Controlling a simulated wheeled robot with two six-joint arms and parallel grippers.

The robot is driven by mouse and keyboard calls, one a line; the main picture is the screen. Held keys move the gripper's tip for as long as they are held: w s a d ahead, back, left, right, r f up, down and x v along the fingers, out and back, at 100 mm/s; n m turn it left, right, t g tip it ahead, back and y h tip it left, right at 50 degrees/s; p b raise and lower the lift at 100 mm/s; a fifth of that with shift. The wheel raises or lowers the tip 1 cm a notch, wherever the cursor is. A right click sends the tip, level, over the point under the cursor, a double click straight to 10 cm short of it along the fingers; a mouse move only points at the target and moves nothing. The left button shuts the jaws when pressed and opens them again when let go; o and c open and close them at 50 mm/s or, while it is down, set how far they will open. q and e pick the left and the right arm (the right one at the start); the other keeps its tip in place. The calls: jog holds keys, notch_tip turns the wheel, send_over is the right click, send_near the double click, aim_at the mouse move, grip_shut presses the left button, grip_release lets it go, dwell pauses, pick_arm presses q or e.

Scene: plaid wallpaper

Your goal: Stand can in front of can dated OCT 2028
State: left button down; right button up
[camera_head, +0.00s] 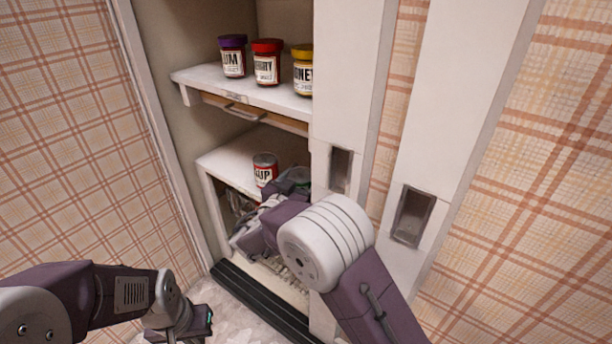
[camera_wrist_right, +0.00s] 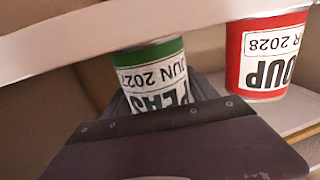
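My right gripper (camera_head: 290,188) reaches into the cupboard at the lower shelf. In the right wrist view its dark fingers flank a green can (camera_wrist_right: 150,80) labelled PEAS, JUN 2027, and look shut on it. A red soup can (camera_head: 264,170) stands on the shelf just left of the gripper. It also shows in the right wrist view (camera_wrist_right: 268,55), dated 2028, with the month partly cut off. No OCT date is readable. My left gripper (camera_head: 205,322) is low at the left, apart from the cans.
The lower shelf (camera_head: 225,165) is bare left of the soup can. Above it is a shelf (camera_head: 205,80) with a purple-lidded jar (camera_head: 232,57), a red-lidded jar (camera_head: 267,63) and a yellow-lidded jar (camera_head: 303,70). A white cupboard panel (camera_head: 345,75) stands close on the right.

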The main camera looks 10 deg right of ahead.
aim_at(300, 183)
jog(key=shift+o, duration=0.5)
jog(key=shift+r, duration=0.1)
jog(key=shift+r+p, duration=0.25)
jog(key=shift+p, duration=0.15)
jog(key=s+a+b, duration=0.1)
jog(key=s+a+f+b, duration=0.1)
jog(key=shift+s+b, duration=0.35)
jog(key=shift+b, duration=0.05)
jog(key=b+v, duration=0.3)
jog(key=v, duration=0.5)
jog(key=shift+s+a+r, duration=0.2)
jog(key=shift+s+r, duration=0.1)
